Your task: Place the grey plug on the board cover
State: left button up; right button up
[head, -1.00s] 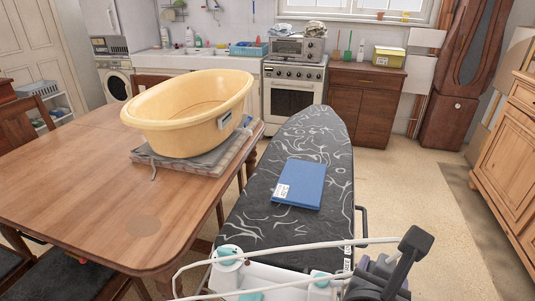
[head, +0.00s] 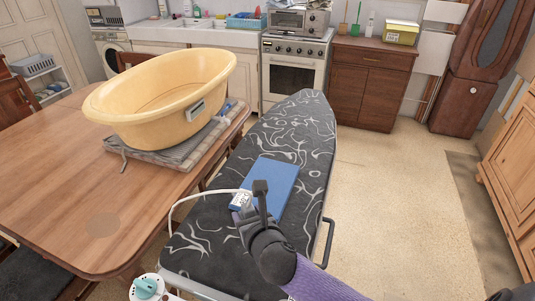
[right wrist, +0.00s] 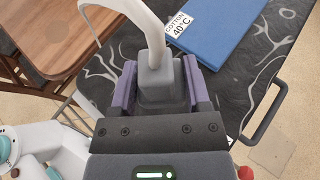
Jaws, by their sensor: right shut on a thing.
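The grey plug (right wrist: 158,78) with its thick white cord sits between the fingers of my right gripper (right wrist: 155,88) in the right wrist view. The fingers are shut on its sides. In the head view my right gripper (head: 250,212) is over the board cover (head: 293,125), black with white swirls, just in front of the blue cloth. The plug is mostly hidden by the gripper there. I cannot tell its exact height above the cover. The white cord (head: 187,196) arcs from the gripper to the left. My left gripper is not in view.
A folded blue cloth (head: 272,183) with a white label lies on the cover beyond the gripper. A white and teal appliance (head: 146,287) is at the near left. A wooden table (head: 60,200) with a yellow tub (head: 160,100) stands left. The cover's far end is clear.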

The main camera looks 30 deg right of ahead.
jog(key=shift+n+y, duration=0.4)
jog(key=d+f+b, duration=0.1)
jog(key=f, duration=0.3)
jog(key=f+b, duration=0.2)
jog(key=f, duration=0.2)
jog(key=d+f+b, duration=0.1)
jog(key=f+b, duration=0.1)
jog(key=f, duration=0.2)
jog(key=shift+w+d+f, duration=0.25)
jog(key=shift+d, duration=0.05)
jog(key=shift+r, duration=0.15)
jog(key=o, duration=1.3)
jog(key=shift+c, duration=0.2)
jog(key=p+v, duration=0.3)
jog(key=v, duration=0.9)
jog(key=shift+d+p, duration=0.1)
jog(key=shift+p, duration=0.2)
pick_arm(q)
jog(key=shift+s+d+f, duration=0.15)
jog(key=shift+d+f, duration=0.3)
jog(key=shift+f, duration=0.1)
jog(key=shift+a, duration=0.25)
